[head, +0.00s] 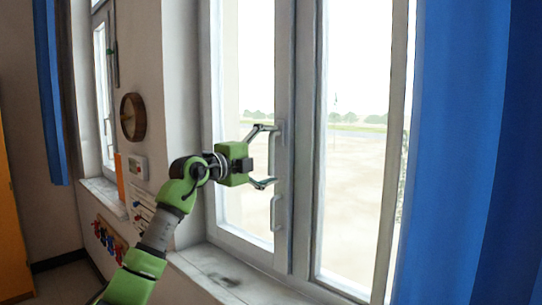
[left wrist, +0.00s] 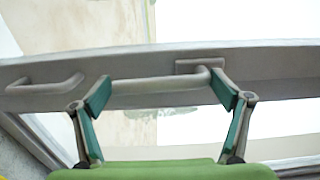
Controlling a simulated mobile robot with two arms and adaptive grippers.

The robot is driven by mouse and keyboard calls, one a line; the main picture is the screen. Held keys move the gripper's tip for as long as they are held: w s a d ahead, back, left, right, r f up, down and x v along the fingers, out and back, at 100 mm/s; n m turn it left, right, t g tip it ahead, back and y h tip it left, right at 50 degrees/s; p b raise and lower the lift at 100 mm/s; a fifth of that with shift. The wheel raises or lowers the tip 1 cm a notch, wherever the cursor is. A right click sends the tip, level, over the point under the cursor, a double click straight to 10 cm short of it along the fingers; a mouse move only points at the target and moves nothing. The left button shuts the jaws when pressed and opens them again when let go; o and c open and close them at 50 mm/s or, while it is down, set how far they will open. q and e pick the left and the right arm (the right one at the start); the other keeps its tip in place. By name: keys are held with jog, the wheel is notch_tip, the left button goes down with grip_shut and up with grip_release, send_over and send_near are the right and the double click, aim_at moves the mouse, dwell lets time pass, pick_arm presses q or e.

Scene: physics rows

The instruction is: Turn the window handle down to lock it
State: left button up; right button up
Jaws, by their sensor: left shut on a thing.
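The window handle (head: 272,152) is a light grey lever on the middle frame of the window. It hangs down along the frame from its mounting plate, which shows at the handle's right end in the left wrist view (left wrist: 155,86). My left gripper (head: 273,156) reaches it from the left with fingers spread wide, one near the top end of the handle and one near its lower end. In the left wrist view the green finger pads (left wrist: 161,93) stand at both ends of the handle, shut on it lengthwise. My right gripper is not in view.
A second, U-shaped grey grip (head: 274,212) sits below the handle on the same frame; it also shows in the left wrist view (left wrist: 45,87). The window sill (head: 215,272) runs below. A blue curtain (head: 465,150) hangs at the right. A round clock (head: 132,116) is on the left wall.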

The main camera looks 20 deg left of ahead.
pick_arm(q)
jog(key=shift+w+d+f, duration=0.1)
jog(key=shift+d+f, duration=0.05)
jog(key=shift+f, duration=0.4)
jog(key=o, duration=1.4)
jog(key=shift+w, duration=0.1)
jog(key=shift+c, duration=0.2)
jog(key=v, duration=1.2)
jog(key=shift+r, duration=0.3)
